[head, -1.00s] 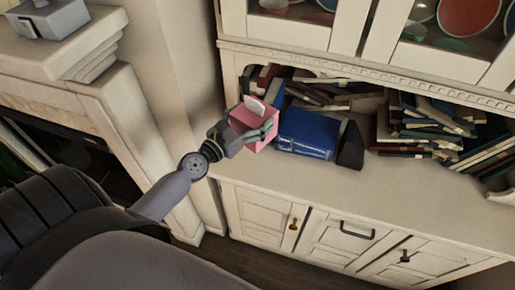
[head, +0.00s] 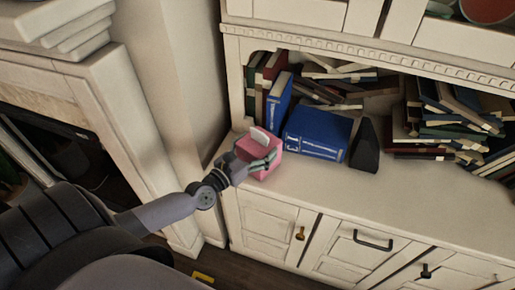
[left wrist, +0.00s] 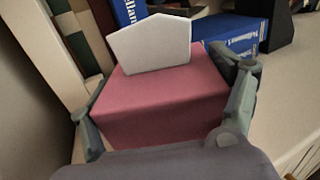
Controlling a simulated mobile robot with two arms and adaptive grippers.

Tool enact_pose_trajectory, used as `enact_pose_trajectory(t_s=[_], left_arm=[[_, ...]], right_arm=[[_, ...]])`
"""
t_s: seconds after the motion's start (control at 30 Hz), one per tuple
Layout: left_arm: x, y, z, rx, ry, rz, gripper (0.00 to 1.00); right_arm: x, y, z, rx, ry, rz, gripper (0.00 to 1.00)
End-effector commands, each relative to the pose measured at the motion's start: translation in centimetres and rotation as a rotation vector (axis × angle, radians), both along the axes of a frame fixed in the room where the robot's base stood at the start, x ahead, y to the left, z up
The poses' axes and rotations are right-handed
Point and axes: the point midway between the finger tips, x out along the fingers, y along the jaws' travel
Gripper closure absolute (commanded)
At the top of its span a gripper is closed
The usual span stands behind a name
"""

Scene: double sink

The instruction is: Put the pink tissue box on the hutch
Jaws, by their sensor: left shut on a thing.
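The pink tissue box (head: 258,152), with a white tissue standing out of its top, is at the left end of the hutch counter (head: 330,197). My left gripper (head: 262,163) is shut on it from the front left. In the left wrist view the tissue box (left wrist: 160,95) fills the middle, with a grey finger on each side of it. The box looks upright and at or just above the counter; I cannot tell whether its underside touches. My right gripper is not in view.
Blue books (head: 316,132) and a black wedge-shaped bookend (head: 365,146) stand right of the box. Several books (head: 440,118) are piled further right. The counter's front strip is clear. A fireplace mantel (head: 75,45) is at the left.

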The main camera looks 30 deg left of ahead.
Motion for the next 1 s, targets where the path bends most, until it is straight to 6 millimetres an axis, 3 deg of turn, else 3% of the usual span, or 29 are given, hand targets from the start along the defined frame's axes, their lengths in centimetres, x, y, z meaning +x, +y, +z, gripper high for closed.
enact_pose_trajectory(t_s=[0.37,0.4,0.6,1.0], left_arm=[[0.01,0.0,-0.41,0.001,-0.002,0.0,0.48],[0.0,-0.01,-0.25,0.001,0.0,0.0,0.14],[-0.01,-0.02,-0.25,0.001,0.0,0.0,0.01],[0.0,-0.02,0.03,0.001,0.0,0.0,0.0]], right_arm=[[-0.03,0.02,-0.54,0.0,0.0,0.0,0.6],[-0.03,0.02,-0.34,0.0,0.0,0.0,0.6],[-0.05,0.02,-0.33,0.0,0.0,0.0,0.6],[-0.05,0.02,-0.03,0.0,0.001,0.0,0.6]])
